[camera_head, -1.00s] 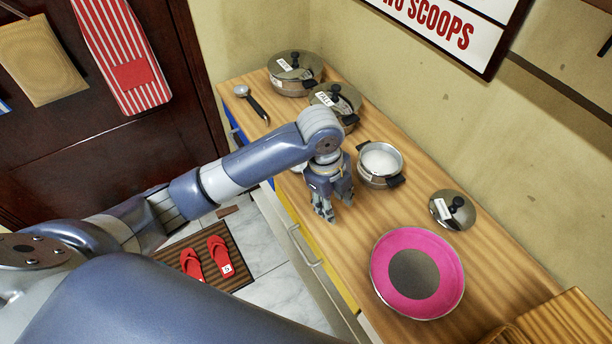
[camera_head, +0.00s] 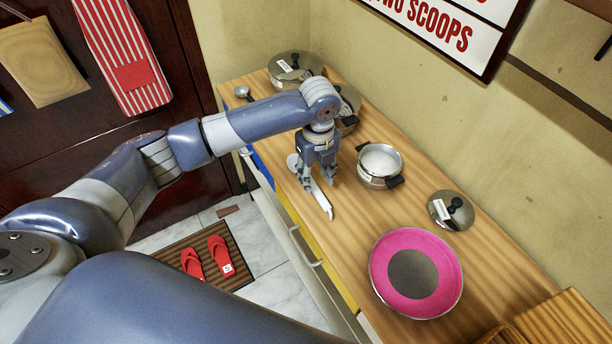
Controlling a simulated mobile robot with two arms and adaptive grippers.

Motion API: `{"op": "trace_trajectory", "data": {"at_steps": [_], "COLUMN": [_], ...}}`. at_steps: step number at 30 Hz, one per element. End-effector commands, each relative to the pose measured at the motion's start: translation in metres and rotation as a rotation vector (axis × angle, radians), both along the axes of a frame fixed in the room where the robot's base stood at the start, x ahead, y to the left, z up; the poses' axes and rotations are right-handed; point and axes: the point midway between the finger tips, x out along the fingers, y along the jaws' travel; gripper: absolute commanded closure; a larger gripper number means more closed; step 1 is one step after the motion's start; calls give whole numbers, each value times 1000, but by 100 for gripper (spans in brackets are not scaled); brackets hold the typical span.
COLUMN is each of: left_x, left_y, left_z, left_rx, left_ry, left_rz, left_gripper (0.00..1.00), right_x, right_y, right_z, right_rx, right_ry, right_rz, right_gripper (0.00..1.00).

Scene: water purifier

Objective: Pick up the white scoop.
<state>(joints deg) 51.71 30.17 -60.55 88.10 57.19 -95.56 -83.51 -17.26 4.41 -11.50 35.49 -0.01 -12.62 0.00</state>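The white scoop (camera_head: 322,200) lies on the wooden counter near its front edge. Its handle points toward the lower right, and its round end (camera_head: 293,161) shows just left of my gripper. My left gripper (camera_head: 318,181) points down right over the scoop, fingers apart, one on either side of the handle as seen from here. It covers the scoop's middle. Whether the fingers touch the scoop or the counter cannot be told. My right gripper is not in view.
On the counter (camera_head: 350,225) a pot of white contents (camera_head: 380,160) stands just right of my gripper. Lidded pots (camera_head: 297,66) and a dark-handled metal scoop (camera_head: 242,91) are behind.

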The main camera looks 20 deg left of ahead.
Motion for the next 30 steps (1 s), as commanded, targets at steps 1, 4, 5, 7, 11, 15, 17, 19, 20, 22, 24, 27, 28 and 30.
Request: {"op": "trace_trajectory", "data": {"at_steps": [1, 4, 5, 7, 11, 15, 17, 19, 20, 22, 24, 27, 28, 30], "left_x": [-2, -4, -4, -4, -4, -3, -3, -3, -3, -3, -3, -3, -3, -3], "left_y": [-1, -2, -2, -2, -2, -2, -2, -2, -2, -2, -2, -2, -2, -2], "left_z": [-5, -19, -24, -35, -46, -48, -48, -48, -48, -48, -48, -48, -47, -47], "left_rx": [0, 0, 1, 1, 1, 1, 1, 1, 1, 1, 1, 1, 1, 1], "left_ry": [5, 5, 6, 3, 1, -1, -1, -1, -1, -1, -1, -1, -1, -1], "left_rz": [0, 1, 1, 1, 0, 0, 0, 0, 0, 0, 0, 0, 0, 0], "left_gripper": [60, 60, 60, 60, 60, 60, 60, 67, 74, 89, 100, 100, 100, 100], "right_x": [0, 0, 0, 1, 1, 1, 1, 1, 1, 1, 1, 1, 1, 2], "right_y": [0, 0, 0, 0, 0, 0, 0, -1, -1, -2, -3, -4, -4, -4], "right_z": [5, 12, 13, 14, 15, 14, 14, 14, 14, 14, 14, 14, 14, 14], "right_rx": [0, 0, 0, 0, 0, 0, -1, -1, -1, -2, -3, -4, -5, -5], "right_ry": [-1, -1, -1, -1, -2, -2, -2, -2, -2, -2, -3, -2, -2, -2], "right_rz": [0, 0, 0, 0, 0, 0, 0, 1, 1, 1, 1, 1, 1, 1], "right_gripper": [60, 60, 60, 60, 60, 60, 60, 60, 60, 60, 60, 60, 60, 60]}}
